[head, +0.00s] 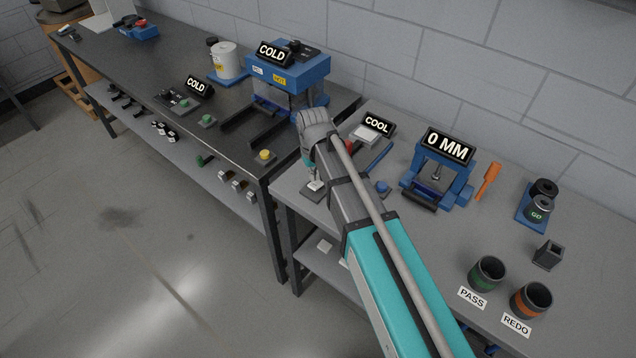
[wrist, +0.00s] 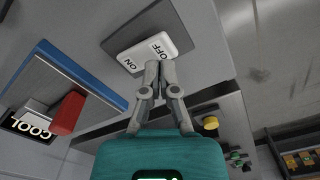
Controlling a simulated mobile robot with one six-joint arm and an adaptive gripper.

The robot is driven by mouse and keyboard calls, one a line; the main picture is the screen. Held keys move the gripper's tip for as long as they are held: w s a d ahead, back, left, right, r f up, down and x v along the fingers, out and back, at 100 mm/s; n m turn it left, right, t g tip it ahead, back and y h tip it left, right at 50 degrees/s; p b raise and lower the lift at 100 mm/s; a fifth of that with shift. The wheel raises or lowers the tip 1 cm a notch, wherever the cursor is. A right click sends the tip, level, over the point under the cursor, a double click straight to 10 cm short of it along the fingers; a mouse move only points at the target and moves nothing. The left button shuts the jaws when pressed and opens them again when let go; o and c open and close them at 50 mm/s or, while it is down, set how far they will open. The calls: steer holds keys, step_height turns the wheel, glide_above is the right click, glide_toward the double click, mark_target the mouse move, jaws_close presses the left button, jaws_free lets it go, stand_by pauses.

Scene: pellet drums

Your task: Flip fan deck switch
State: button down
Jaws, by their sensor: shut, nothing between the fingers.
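The fan deck switch is a white rocker (wrist: 146,50) marked ON and OFF, set on a dark grey plate (wrist: 175,20). In the head view the white rocker (head: 316,185) shows at the left front of the right-hand bench. My gripper (wrist: 160,65) is shut and empty, pointing down, with its fingertips over the rocker's edge near the OFF end. In the head view my gripper (head: 313,174) is just above the rocker. I cannot tell if the tips touch it, or which end is pressed down. A COOL sign (head: 377,125) stands behind.
A blue-edged deck (wrist: 80,75) with a red block (wrist: 67,112) lies beside the switch. A blue press with a 0 MM display (head: 449,146) stands right. Green PASS (head: 487,273) and orange REDO (head: 531,300) cups stand at the front. A yellow button (head: 265,155) sits on the left bench.

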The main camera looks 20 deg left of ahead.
mark_target(315, 185)
steer(key=shift+f+b, duration=1.45)
steer(key=shift+f, duration=0.05)
stand_by(1.2)
steer(key=shift+r+p, duration=3.55)
steer(key=shift+p, duration=0.05)
steer(key=shift+d, duration=0.1)
steer(key=s+d+m, duration=0.3)
steer(key=d, duration=1.5)
steer(key=s+d+m, duration=0.2)
steer(key=d+m, duration=0.2)
steer(key=d, duration=1.4)
steer(key=shift+s+d, duration=0.15)
steer(key=shift+s, duration=0.25)
